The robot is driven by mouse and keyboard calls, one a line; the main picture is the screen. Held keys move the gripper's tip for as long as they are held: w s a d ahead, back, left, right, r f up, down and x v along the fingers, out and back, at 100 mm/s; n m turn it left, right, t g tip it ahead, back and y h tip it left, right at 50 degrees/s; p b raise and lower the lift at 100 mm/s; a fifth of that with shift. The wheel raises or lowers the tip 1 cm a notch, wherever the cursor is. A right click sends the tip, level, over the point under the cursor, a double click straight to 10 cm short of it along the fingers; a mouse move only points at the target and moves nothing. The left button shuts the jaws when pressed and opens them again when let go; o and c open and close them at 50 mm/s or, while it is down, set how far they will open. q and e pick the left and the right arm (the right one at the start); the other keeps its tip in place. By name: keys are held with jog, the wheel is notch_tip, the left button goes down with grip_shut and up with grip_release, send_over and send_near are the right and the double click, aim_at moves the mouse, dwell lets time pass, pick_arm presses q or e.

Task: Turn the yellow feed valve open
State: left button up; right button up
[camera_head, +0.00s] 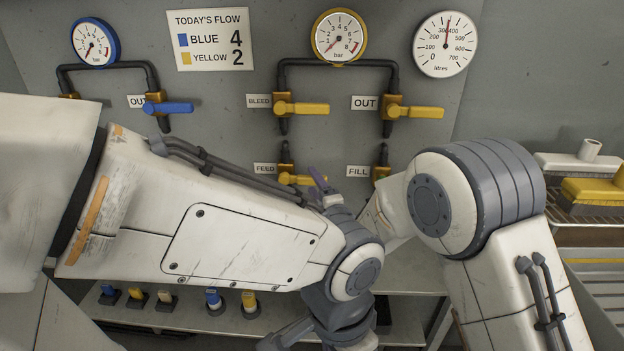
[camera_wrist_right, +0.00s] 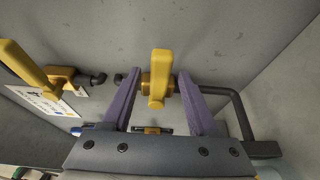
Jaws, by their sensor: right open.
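The yellow feed valve (camera_head: 296,180) is on the wall panel beside its FEED label (camera_head: 264,169). Its handle points right, across the vertical pipe, and its end is partly hidden by my right gripper (camera_head: 318,180). In the right wrist view my right gripper (camera_wrist_right: 159,108) is open, with one purple finger on each side of the feed valve's yellow handle (camera_wrist_right: 157,82). Gaps show on both sides, and I see no contact. In the head view the left arm crosses in front and hides much of the right gripper. My left gripper is not visible.
The bleed valve (camera_head: 300,108) is just above; it also shows in the right wrist view (camera_wrist_right: 28,66). A yellow OUT valve (camera_head: 415,112) and a blue valve (camera_head: 168,107) flank it. The fill valve (camera_head: 381,165) is mostly hidden by my arms. A shelf is below.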

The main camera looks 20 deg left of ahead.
jog(key=shift+x, duration=1.1)
grip_shut()
dwell(0.7)
